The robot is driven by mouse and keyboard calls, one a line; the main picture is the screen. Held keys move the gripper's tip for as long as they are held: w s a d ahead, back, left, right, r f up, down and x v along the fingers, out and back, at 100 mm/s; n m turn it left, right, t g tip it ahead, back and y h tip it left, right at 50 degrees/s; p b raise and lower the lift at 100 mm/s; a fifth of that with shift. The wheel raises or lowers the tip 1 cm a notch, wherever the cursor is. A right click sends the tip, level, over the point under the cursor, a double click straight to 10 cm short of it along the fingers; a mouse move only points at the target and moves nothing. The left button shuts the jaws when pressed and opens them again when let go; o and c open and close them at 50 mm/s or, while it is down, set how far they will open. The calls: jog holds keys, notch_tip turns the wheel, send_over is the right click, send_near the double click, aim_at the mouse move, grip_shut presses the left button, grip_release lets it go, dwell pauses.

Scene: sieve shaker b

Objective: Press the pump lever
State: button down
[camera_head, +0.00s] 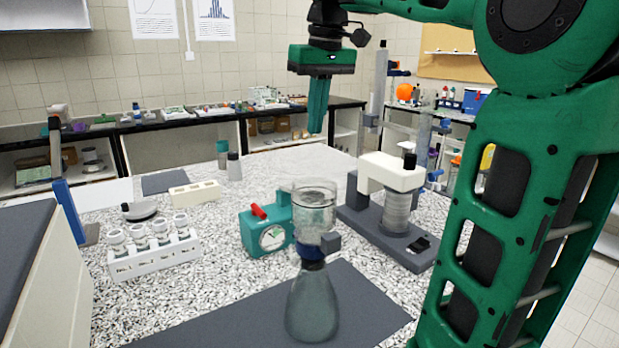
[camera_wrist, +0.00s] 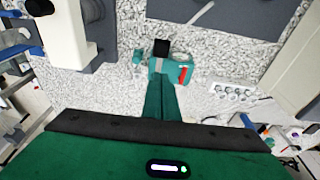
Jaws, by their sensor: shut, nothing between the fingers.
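The pump (camera_head: 267,231) is a teal box with a round white dial on its front. It stands on the speckled bench, left of the filter flask. Its red lever (camera_head: 259,211) sticks up at a tilt from the top left. In the wrist view the pump (camera_wrist: 158,72) lies beyond my fingertips, with the red lever (camera_wrist: 184,75) on its right side. My gripper (camera_head: 318,130) is shut and empty, pointing down. It hangs in the air well above the bench, above and to the right of the lever, not touching it. My gripper (camera_wrist: 161,86) partly covers the pump in the wrist view.
A glass filter flask (camera_head: 312,300) with a clear funnel stands on a dark mat (camera_head: 365,290) in front of the pump. A sieve shaker (camera_head: 392,195) stands to the right. A white rack (camera_head: 155,262) of jars is at left. Speckled bench (camera_head: 220,265) is free between rack and pump.

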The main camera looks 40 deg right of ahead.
jog(key=f, duration=0.8)
jog(key=w+f, duration=0.1)
jog(key=f, duration=0.3)
jog(key=shift+f, duration=0.25)
jog(key=shift+s+f, duration=0.1)
jog(key=shift+f, duration=0.55)
